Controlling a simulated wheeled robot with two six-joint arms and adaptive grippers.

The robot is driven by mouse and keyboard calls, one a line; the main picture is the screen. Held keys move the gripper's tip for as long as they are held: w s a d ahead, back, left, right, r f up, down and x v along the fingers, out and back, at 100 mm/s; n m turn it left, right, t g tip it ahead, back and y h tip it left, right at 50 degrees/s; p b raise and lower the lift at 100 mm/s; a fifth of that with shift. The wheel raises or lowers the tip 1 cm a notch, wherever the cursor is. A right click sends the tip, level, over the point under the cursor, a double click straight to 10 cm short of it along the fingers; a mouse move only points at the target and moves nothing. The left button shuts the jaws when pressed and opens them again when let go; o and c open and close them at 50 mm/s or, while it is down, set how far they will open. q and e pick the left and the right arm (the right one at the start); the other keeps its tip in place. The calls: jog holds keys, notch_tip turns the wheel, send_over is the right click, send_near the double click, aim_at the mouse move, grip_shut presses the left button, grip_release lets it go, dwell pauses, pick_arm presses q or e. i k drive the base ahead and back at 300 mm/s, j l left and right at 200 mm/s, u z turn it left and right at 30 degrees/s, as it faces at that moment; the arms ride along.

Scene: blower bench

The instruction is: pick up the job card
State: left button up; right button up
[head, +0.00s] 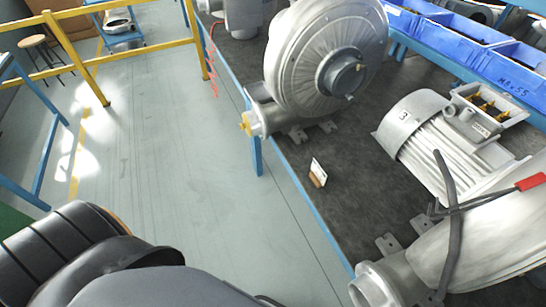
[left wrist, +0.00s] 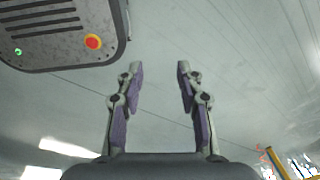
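The job card (head: 319,168) is a small white card standing upright in a small wooden holder (head: 316,180) on the dark bench top, near the bench's front edge. It stands in front of the large blower. Neither gripper shows in the head view; only dark parts of my own body show at the lower left. In the left wrist view my left gripper (left wrist: 160,82) is open and empty, its two fingers well apart over the grey floor. The card cannot be made out in the left wrist view. My right gripper is in neither view.
A large grey blower (head: 318,55) stands behind the card. A motor marked 3 (head: 440,135) and another metal housing (head: 470,255) stand to the right. Blue bins (head: 465,28) line the back. A yellow railing (head: 130,48) crosses the left; the floor (head: 180,150) before the bench is clear.

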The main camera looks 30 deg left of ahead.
aim_at(318, 176)
jog(key=u, duration=0.3)
jog(key=i+j+z, duration=0.3)
jog(key=j, duration=1.05)
jog(key=j+z, duration=0.25)
jog(key=j, duration=1.1)
jog(key=k, duration=0.05)
